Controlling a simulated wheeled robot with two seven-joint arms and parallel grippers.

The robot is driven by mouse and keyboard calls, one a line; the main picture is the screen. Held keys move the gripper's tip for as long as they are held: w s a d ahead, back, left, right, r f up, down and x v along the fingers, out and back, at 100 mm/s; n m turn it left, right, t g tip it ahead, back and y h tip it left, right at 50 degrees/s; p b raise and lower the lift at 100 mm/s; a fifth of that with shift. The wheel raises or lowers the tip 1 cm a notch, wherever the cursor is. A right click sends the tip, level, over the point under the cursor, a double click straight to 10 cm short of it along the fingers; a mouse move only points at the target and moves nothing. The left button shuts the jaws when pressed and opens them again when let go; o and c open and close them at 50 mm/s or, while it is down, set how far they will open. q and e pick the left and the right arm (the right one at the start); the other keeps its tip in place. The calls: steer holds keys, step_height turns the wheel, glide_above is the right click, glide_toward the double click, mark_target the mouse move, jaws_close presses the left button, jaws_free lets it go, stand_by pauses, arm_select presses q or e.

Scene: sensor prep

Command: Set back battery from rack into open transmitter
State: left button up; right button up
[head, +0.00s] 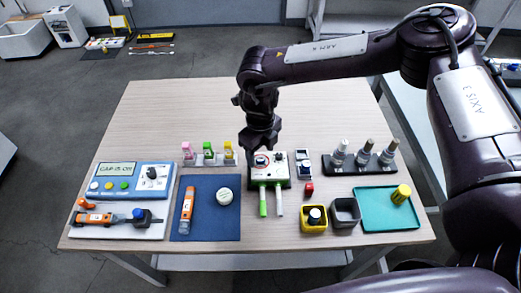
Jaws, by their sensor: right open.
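An orange transmitter-like body (187,210) lies lengthwise on the blue mat (213,230), with a white round cap-like piece (225,195) apart on its right. I cannot tell whether the orange body is open. A small rack (208,161) behind the mat holds a pink piece (187,150), a green piece (208,148) and a yellow piece (229,149); which is the battery is unclear. My right gripper (260,146) is open and empty, pointing down over the back of a white box, right of the rack. My left gripper is out of view.
The white box (282,168) has green and white handles in front. At left are a blue instrument (135,180) and a white tray (70,230) with an orange tool. At right are a dark rack (345,170), yellow bin (314,226), grey bin (345,218) and teal tray (385,222). The table's back is clear.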

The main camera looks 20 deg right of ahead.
steer(key=shift+r+p, duration=0.45)
steer(key=shift+r, duration=0.1)
step_height(320, 180, up, 6)
steer(key=p, duration=0.4)
steer(key=shift+p, duration=0.3)
steer(key=shift+f, duration=0.1)
stand_by(0.4)
